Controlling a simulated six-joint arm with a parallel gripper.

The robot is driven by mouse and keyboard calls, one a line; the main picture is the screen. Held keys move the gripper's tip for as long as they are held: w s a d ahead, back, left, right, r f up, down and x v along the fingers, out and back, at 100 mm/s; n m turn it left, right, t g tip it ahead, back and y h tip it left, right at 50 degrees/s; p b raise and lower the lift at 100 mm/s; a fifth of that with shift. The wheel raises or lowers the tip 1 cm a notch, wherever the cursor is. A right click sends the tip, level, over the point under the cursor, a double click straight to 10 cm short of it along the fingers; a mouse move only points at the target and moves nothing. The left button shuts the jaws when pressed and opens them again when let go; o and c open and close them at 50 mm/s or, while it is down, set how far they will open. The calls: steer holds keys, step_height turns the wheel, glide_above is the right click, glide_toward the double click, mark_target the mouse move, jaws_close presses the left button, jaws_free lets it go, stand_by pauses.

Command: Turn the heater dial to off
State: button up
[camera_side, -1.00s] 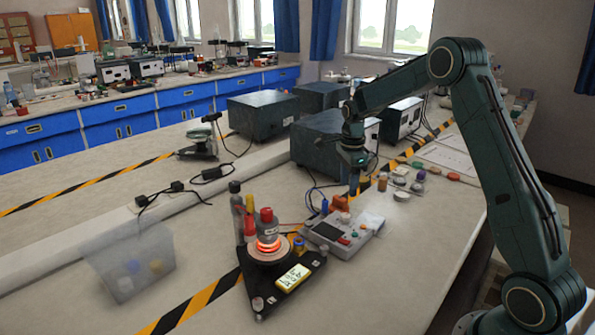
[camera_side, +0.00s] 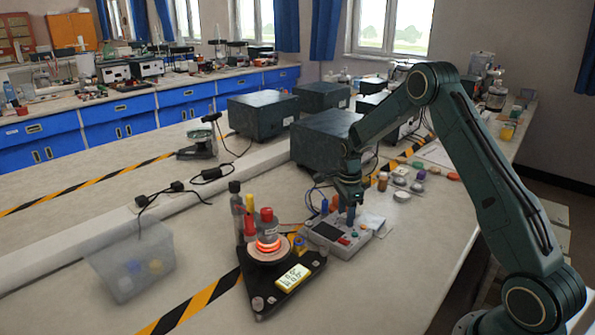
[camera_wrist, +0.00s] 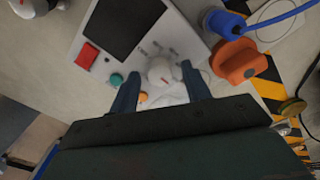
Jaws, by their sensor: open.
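The white round dial (camera_wrist: 163,72) with a small red mark shows in the wrist view on the grey control box (camera_wrist: 178,33). My gripper (camera_wrist: 160,80) is open, with one dark blue finger on each side of the dial. I cannot tell whether either finger touches it. In the side view my gripper (camera_side: 344,208) points down over the control box (camera_side: 345,248) and hides the dial. The heater (camera_side: 268,245) stands left of the box, with its ring glowing orange-red under a grey flask with a red cap.
The box also carries a dark screen (camera_wrist: 120,25), a red switch (camera_wrist: 87,55), a green button (camera_wrist: 117,80) and an orange button (camera_wrist: 143,96). An orange knob-like piece (camera_wrist: 238,60) and a blue plug (camera_wrist: 222,22) stand close to the right finger.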

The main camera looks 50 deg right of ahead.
steer(key=c, duration=1)
